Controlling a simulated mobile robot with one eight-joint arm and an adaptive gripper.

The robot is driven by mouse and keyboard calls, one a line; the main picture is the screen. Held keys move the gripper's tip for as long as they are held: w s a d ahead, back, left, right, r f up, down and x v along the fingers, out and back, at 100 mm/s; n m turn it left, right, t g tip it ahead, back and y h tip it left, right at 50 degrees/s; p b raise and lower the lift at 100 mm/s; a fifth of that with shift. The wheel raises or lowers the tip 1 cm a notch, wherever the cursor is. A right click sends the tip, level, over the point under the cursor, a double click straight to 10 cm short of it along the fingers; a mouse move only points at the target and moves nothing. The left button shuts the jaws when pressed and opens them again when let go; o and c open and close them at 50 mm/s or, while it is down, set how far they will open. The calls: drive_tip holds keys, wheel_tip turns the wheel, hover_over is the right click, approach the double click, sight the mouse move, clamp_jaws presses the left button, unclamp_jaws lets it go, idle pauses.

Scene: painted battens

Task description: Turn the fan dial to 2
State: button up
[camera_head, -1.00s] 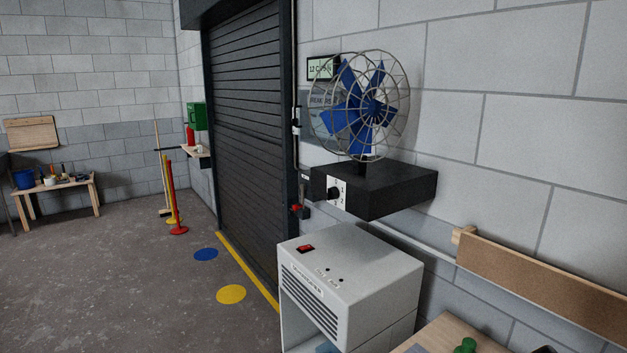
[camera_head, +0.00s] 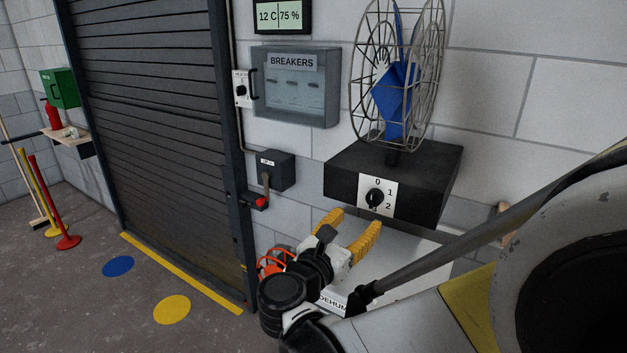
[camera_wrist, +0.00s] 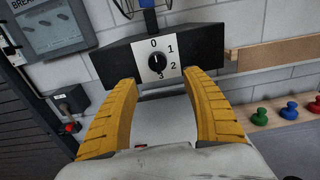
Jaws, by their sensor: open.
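The fan dial (camera_head: 375,197) is a black round knob on a white plate on the front of a black box. The wrist view shows it too (camera_wrist: 158,63), with 0 above, 1 and 2 on the right and 3 below. A small light mark on the knob seems to point up toward 0. The blue-bladed fan (camera_head: 397,95) in its wire cage stands on the box. My gripper (camera_head: 355,219) has yellow fingers spread apart and empty. In the wrist view its fingertips (camera_wrist: 160,77) are either side of the dial and short of it, not touching.
The white dehumidifier (camera_wrist: 160,120) is below the fan box. A breaker panel (camera_head: 295,87), a lever switch box (camera_head: 274,170) and a shutter door (camera_head: 150,110) are to the left. Coloured knobs (camera_wrist: 260,117) are on the right in the wrist view.

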sight(371, 200)
drive_tip(key=x, duration=0.3)
drive_tip(key=b+x, duration=0.1)
drive_tip(key=x, duration=0.6)
drive_tip(key=shift+w+r, duration=0.25)
drive_tip(key=shift+w, duration=0.15)
drive_tip(key=c, duration=1.2)
